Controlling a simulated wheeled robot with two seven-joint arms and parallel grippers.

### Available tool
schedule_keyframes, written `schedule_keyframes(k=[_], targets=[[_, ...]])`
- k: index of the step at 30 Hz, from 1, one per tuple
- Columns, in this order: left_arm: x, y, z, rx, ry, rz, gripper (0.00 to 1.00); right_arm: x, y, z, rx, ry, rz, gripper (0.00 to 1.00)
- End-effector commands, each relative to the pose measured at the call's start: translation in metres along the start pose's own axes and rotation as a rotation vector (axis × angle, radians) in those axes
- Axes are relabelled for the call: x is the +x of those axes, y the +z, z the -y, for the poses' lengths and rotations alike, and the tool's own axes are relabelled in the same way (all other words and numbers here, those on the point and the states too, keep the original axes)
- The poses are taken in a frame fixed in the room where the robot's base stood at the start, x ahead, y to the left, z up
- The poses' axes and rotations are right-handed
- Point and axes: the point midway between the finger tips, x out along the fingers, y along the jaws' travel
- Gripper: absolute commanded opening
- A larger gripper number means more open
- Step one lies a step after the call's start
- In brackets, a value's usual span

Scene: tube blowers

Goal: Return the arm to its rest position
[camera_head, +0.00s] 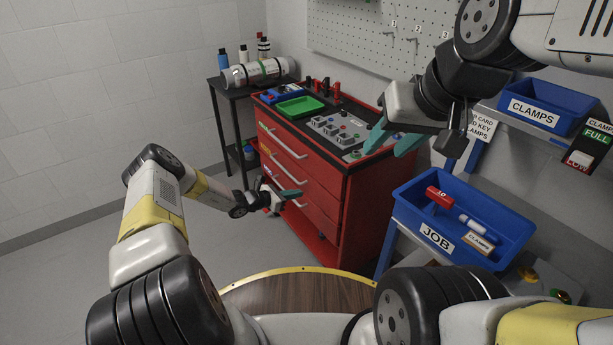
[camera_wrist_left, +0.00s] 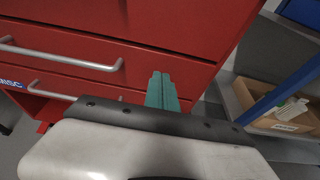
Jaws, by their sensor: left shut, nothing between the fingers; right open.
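My left gripper (camera_head: 289,194) is in front of the red cabinet's (camera_head: 330,225) lower drawers, with its teal fingers together and nothing between them. In the left wrist view the closed fingers (camera_wrist_left: 161,92) point toward the red drawer fronts (camera_wrist_left: 130,60). I cannot tell whether they touch the cabinet. My right gripper (camera_head: 390,142) is raised at the upper right, its teal fingers apart and empty. In the head view it is in front of the right end of the cabinet top.
A green tray (camera_head: 299,108) and a grey switch panel (camera_head: 338,130) are on the cabinet. A blue JOB bin (camera_head: 411,199) holds a red item and other pieces. A blue CLAMPS bin (camera_head: 578,106) sits higher. A round wooden surface (camera_head: 300,296) is in front. Floor at left is clear.

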Motion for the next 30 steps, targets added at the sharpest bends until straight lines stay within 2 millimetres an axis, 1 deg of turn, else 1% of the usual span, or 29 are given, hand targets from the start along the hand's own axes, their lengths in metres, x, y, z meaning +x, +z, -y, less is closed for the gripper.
schedule_keyframes(k=[1,3,6,9,13,14,16,17,20,23,24,26,27,30], targets=[[-0.013,0.000,-0.001,-0.002,0.002,-0.001,0.00,0.000,0.000,0.000,0.000,0.000,-0.001,0.41],[-0.025,0.000,-0.001,0.000,0.002,-0.001,0.00,-0.001,0.000,0.000,0.000,0.000,-0.002,0.41],[-0.039,-0.001,-0.001,-0.001,0.001,-0.002,0.00,0.000,0.000,0.000,0.000,0.000,-0.001,0.41],[-0.047,-0.001,-0.001,0.000,0.001,-0.001,0.00,0.000,0.000,0.000,0.000,0.000,-0.001,0.41],[-0.051,-0.001,0.000,0.001,-0.002,-0.001,0.00,0.000,0.000,0.000,0.000,0.000,-0.001,0.41],[-0.052,0.001,0.000,0.006,-0.004,-0.002,0.00,0.000,0.000,0.000,0.000,0.000,-0.001,0.41],[-0.054,0.010,0.000,0.037,-0.017,-0.007,0.00,0.000,0.000,0.000,0.000,0.000,-0.001,0.41],[-0.055,0.017,0.000,0.059,-0.027,-0.011,0.00,0.000,0.000,0.000,0.000,0.000,-0.001,0.41],[-0.063,0.051,0.005,0.181,-0.085,-0.034,0.00,0.000,0.000,0.000,0.000,0.000,-0.001,0.41],[-0.076,0.095,0.015,0.350,-0.165,-0.070,0.00,0.000,0.000,0.000,0.000,0.000,-0.001,0.41],[-0.083,0.112,0.021,0.422,-0.199,-0.087,0.00,0.000,0.000,0.000,0.000,0.000,-0.001,0.41],[-0.093,0.137,0.030,0.527,-0.249,-0.112,0.00,0.000,0.000,0.000,0.000,0.000,-0.001,0.41],[-0.101,0.153,0.036,0.596,-0.280,-0.130,0.00,0.000,0.000,0.000,0.000,0.000,-0.001,0.41],[-0.123,0.192,0.054,0.764,-0.356,-0.175,0.00,0.000,0.000,0.000,0.000,0.000,-0.001,0.41]])
